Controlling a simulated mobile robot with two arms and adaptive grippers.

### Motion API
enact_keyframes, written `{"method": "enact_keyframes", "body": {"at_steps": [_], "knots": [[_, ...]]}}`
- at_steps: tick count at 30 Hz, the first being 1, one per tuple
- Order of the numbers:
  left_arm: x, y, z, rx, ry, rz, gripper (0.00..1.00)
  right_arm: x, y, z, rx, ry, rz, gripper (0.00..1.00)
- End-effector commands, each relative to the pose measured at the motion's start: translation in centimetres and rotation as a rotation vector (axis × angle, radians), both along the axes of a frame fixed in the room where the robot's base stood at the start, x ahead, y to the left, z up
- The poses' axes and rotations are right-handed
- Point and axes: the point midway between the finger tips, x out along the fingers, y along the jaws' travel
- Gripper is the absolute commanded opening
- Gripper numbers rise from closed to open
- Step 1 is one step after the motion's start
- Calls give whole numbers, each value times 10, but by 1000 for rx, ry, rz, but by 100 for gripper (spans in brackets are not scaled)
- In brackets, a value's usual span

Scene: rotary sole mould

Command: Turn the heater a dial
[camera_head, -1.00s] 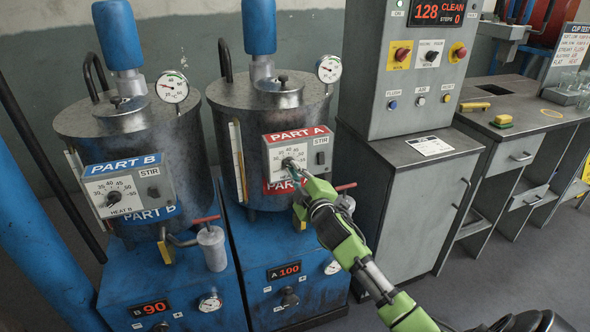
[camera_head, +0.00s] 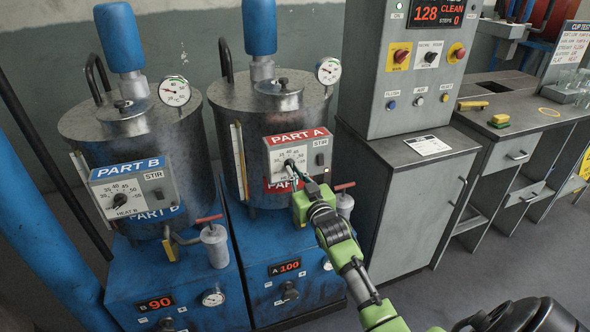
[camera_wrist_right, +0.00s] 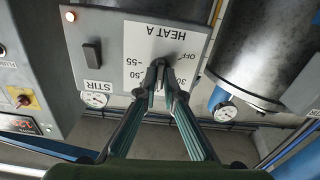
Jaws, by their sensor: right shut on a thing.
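The heater A dial (camera_head: 289,163) is a dark knob on a pale panel (camera_head: 307,154) under the red PART A sign, on the front of the right-hand tank. In the right wrist view the HEAT A panel (camera_wrist_right: 120,47) appears upside down, with OFF, 30, 50 and 55 legible around the dial. My right gripper (camera_head: 294,172) reaches the dial from the lower right. In the wrist view its two fingers (camera_wrist_right: 163,68) close together on the knob and hide most of it, so its exact pointing is unclear. My left gripper is not in view.
The STIR switch (camera_head: 320,159) sits right of the dial. The PART B tank (camera_head: 133,125) with its own dial (camera_head: 120,200) stands to the left. A grey control cabinet (camera_head: 425,180) stands to the right. A red-handled valve (camera_head: 344,187) is close to my right wrist.

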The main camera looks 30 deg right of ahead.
Motion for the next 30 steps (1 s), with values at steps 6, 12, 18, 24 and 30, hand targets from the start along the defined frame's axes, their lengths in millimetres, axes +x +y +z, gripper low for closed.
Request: {"method": "enact_keyframes", "body": {"at_steps": [6,12,18,24,30], "knots": [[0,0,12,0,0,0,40,0,1,-1,200,-42,-1,0],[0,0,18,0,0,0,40,0,1,-2,359,-79,-1,0],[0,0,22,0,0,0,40,0,1,-2,480,-108,-1,0],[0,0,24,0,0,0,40,0,1,-3,555,-126,-1,0],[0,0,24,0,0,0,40,0,1,-3,586,-133,-1,0]]}}
